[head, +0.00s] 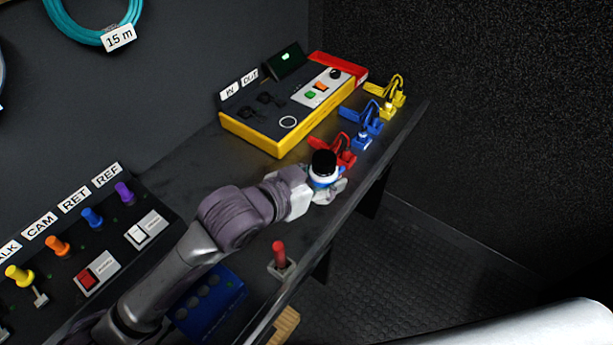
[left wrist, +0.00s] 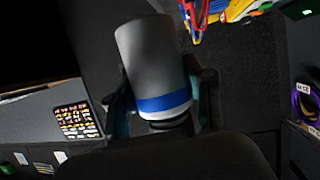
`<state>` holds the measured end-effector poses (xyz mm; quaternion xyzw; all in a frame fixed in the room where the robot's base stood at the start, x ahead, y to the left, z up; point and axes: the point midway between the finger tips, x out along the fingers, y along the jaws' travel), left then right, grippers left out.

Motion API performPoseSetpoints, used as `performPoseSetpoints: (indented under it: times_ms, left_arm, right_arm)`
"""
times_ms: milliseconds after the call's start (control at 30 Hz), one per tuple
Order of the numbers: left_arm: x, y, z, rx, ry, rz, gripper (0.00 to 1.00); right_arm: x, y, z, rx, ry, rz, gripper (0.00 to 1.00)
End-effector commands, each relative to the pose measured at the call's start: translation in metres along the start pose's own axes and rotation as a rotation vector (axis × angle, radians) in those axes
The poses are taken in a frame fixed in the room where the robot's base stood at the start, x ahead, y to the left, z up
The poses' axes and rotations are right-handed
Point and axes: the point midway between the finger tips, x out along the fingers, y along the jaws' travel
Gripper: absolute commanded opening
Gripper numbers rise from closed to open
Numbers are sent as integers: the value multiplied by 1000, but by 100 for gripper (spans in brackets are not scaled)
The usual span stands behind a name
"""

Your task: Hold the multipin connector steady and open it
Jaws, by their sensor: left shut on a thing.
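The multipin connector (head: 323,164) is a short upright cylinder with a black top and a white and blue body. My left gripper (head: 326,187) is shut around it and holds it over the front edge of the bench. In the left wrist view the connector (left wrist: 152,58) shows as a grey cylinder with a blue band and a white band near its lower end. The fingers of the left gripper (left wrist: 163,105) are on both sides of it. Its black top looks on in the head view. My right gripper is not in view.
A yellow tester box (head: 262,136) with a small green-lit screen stands behind. Red (head: 345,152), blue (head: 361,127) and yellow (head: 388,101) clamp-like fixtures line the bench to the right. A red lever (head: 279,257) and blue block (head: 208,303) are near the front. Open floor lies right.

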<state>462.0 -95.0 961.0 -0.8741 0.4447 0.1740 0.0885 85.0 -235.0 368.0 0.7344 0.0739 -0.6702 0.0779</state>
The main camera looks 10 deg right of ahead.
Motion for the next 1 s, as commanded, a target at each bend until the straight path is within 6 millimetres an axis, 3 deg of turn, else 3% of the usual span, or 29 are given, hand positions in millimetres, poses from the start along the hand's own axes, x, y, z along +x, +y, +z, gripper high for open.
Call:
performPoseSetpoints:
  times_ms: [300, 333, 633, 1000]
  left_arm:
    - [0, 2, -3, 1, 3, -1, 4]
    - [0, 2, -3, 2, 3, -1, 48]
    - [0, 2, -3, 2, 3, 0, 0]
    - [-1, 2, -5, 2, 3, 0, 0]
  right_arm:
    - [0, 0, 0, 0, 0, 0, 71]
    - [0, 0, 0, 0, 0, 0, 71]
    - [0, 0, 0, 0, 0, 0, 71]
    - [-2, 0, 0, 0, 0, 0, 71]
